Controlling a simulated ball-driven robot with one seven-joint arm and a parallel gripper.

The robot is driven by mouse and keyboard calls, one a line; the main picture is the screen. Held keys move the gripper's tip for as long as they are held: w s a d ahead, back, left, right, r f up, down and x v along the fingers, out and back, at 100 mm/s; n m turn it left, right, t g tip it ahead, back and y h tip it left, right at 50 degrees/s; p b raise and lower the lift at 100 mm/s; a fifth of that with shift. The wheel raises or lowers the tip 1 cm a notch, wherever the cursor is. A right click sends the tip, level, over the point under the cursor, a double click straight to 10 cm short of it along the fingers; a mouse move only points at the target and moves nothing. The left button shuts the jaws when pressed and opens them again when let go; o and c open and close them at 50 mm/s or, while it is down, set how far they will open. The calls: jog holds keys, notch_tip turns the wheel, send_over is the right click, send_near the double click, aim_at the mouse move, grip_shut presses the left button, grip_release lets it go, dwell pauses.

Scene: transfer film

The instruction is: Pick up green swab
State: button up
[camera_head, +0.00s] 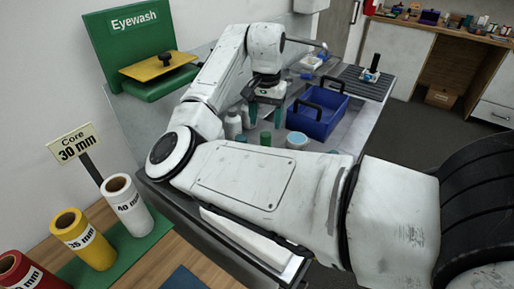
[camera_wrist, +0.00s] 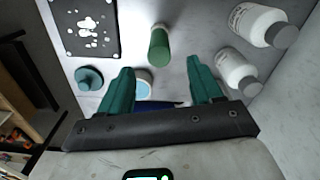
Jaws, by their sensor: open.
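A small green cylinder, which I take to be the green swab (camera_wrist: 159,48), stands on the grey worktop in the wrist view, beyond and roughly between my fingertips. It also shows in the head view (camera_head: 265,138), below my gripper. My gripper (camera_head: 264,114) points down over the worktop with its two teal fingers apart. In the wrist view the gap of my gripper (camera_wrist: 160,76) is empty, and the fingers do not touch the swab.
White bottles (camera_wrist: 236,70) stand beside the fingers. A jar with a pale blue top (camera_head: 296,140) is near the swab. A blue crate (camera_head: 316,118) with black handles stands to the right. A teal round object (camera_wrist: 89,77) and a black spotted mat (camera_wrist: 84,27) also lie there.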

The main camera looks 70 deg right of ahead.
aim_at(266, 141)
notch_tip(266, 141, down, 4)
jog(key=shift+d+f+p, duration=0.15)
jog(key=shift+f+p, duration=0.3)
jog(key=shift+f, duration=0.9)
jog(key=shift+d+f+p, duration=0.1)
jog(key=shift+f+p, duration=0.3)
jog(key=shift+f, duration=0.9)
jog(key=shift+c, duration=0.4)
jog(key=c, duration=1.1)
